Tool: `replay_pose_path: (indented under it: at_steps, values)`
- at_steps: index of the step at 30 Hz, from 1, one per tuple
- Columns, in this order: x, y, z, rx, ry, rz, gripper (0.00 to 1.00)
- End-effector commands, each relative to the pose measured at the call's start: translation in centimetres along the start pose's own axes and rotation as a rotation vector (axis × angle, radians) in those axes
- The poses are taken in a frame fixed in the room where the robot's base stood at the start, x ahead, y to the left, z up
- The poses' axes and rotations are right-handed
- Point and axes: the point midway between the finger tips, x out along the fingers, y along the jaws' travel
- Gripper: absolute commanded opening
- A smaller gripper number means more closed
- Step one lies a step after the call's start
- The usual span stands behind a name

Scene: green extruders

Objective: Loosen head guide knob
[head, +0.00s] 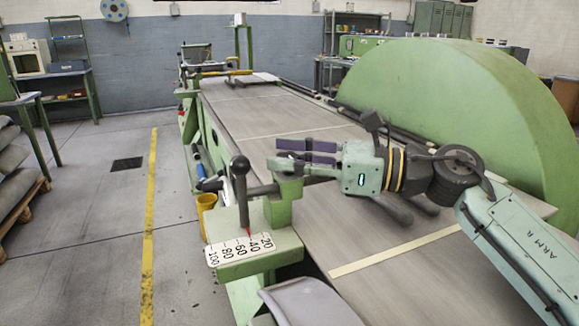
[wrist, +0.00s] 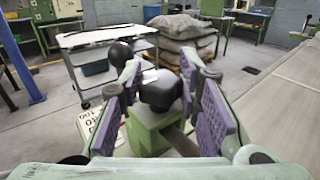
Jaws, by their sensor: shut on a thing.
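The head guide knob (wrist: 162,92) is a dark, rounded knob on top of a green block (wrist: 150,138) in the wrist view. My gripper (wrist: 160,76) has its purple-padded fingers on both sides of the knob, shut on it. In the head view, my gripper (head: 294,152) reaches in from the right just above the green guide block (head: 283,205); its fingers largely hide the knob there. A dark upright lever (head: 243,205) with a black ball top stands left of the block. The ball (wrist: 120,53) also shows beyond the left finger in the wrist view.
A white scale plate (head: 228,255) lies below the lever. The long grey bed (head: 270,110) runs away behind, with a large green curved guard (head: 450,105) at right. A yellow cup (head: 206,203) hangs at the bed's left side. A white cart (wrist: 100,38) stands beyond on open floor.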

Motion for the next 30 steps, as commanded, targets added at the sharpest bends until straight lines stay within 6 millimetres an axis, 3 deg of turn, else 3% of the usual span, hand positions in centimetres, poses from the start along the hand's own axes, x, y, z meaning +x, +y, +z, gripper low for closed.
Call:
replay_pose_path:
  at_steps: [17,18,27,30]
  values:
    - [0.00,-0.01,0.04,0.000,0.000,0.046,0.03]
    - [0.00,-0.01,0.04,0.000,0.000,0.046,0.31]
    - [0.00,-0.01,0.03,-0.001,0.000,0.046,0.51]
    - [0.00,0.00,0.03,-0.001,0.000,0.046,0.52]
